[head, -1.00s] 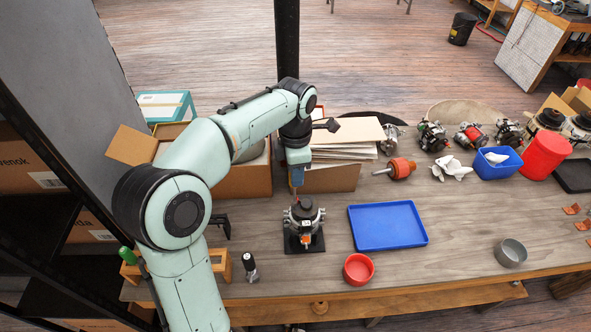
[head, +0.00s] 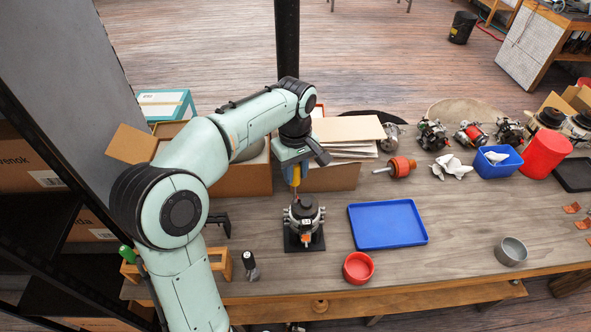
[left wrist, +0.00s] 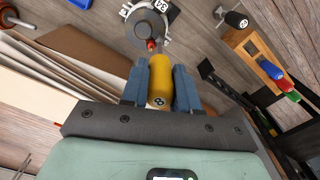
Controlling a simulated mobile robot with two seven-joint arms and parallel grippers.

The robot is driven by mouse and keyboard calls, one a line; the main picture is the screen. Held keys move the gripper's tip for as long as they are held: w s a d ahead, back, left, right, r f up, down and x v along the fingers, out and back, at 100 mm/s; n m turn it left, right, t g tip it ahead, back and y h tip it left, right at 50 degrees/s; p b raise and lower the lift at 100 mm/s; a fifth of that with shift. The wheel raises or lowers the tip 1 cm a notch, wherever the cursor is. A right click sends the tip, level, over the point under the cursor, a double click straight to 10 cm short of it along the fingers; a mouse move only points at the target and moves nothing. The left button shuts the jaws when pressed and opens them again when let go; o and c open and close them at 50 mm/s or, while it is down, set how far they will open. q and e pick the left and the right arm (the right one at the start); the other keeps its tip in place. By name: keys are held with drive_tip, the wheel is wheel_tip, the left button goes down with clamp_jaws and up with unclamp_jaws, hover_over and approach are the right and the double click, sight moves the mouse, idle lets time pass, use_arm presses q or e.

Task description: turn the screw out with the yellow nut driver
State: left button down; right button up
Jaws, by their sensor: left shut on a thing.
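My left gripper (head: 293,170) is shut on the yellow nut driver (left wrist: 165,75), whose handle sits between the two fingers in the left wrist view. In the head view the driver points down over the alternator (head: 304,211), which stands upright on a black base (head: 290,244). The alternator also shows in the left wrist view (left wrist: 148,27), beyond the driver's far end. I cannot tell whether the driver tip touches it. The screw cannot be made out. My right gripper is not in view.
A blue tray (head: 387,226) lies right of the alternator, with a red dish (head: 358,268) in front of it. A wooden tool rack (left wrist: 257,55) and a small black-topped tool (head: 250,264) are to the left. Cardboard boxes (head: 245,180) stand close behind.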

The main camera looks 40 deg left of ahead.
use_arm(q)
drive_tip(key=m, duration=0.7)
drive_tip(key=shift+a+m, duration=0.1)
drive_tip(key=shift+m, duration=0.2)
drive_tip(key=m, duration=0.2)
drive_tip(key=shift+m, duration=0.4)
drive_tip(key=m, duration=0.4)
drive_tip(key=shift+s+m, duration=0.1)
drive_tip(key=shift+m, duration=0.2)
drive_tip(key=m, duration=0.6)
drive_tip(key=shift+a+m, duration=0.15)
drive_tip(key=shift+m, duration=0.25)
drive_tip(key=m, duration=0.7)
drive_tip(key=shift+f, duration=0.55)
